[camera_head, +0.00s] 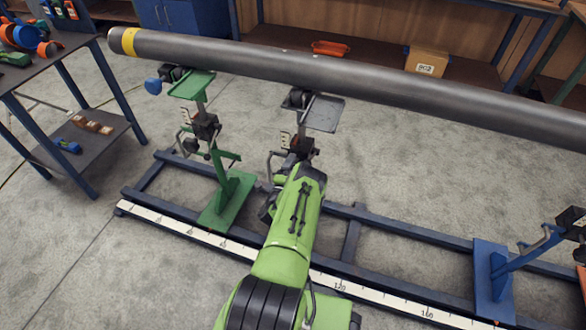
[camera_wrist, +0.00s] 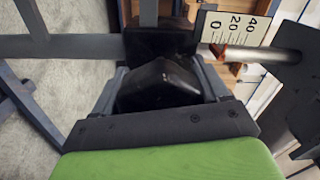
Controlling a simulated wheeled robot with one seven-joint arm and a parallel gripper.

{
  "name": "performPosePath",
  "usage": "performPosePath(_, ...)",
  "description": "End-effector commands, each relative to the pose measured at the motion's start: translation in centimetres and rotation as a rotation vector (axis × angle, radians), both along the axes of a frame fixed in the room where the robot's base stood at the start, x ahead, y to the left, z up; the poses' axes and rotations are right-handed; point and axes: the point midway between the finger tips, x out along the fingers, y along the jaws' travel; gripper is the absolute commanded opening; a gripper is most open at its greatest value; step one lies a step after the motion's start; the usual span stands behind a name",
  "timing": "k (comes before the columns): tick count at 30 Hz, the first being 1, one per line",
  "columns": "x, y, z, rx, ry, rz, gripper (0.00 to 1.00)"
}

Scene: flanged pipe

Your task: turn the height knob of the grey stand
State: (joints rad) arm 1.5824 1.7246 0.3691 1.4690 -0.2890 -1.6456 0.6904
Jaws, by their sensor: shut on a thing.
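The grey stand (camera_head: 323,114) stands under the long pipe (camera_head: 300,68), with its flat grey top plate just below the pipe. My green arm hides its lower part in the head view. In the wrist view my gripper (camera_wrist: 163,76) is shut on a black knob (camera_wrist: 160,88), with one finger on each side of it. Beside the knob are a white height scale (camera_wrist: 234,28) marked 0, 20, 40, a small red-brown pointer (camera_wrist: 219,53) and a metal rod (camera_wrist: 262,54). The knob's far side is hidden.
A green stand (camera_head: 226,198) is close on the left, and a blue stand (camera_head: 492,282) is at the right. All stand along a blue floor frame (camera_head: 420,235) with a white ruler strip (camera_head: 375,297). A blue-legged table (camera_head: 88,150) is at the far left.

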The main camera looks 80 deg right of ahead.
Motion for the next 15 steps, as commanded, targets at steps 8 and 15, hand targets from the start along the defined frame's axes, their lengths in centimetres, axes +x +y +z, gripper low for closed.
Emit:
performPosePath(8, 0.04, 0.07, -0.1, -0.001, -0.041, 0.002, 0.44)
performPosePath(15, 0.05, 0.07, -0.1, -0.001, -0.042, 0.001, 0.44)
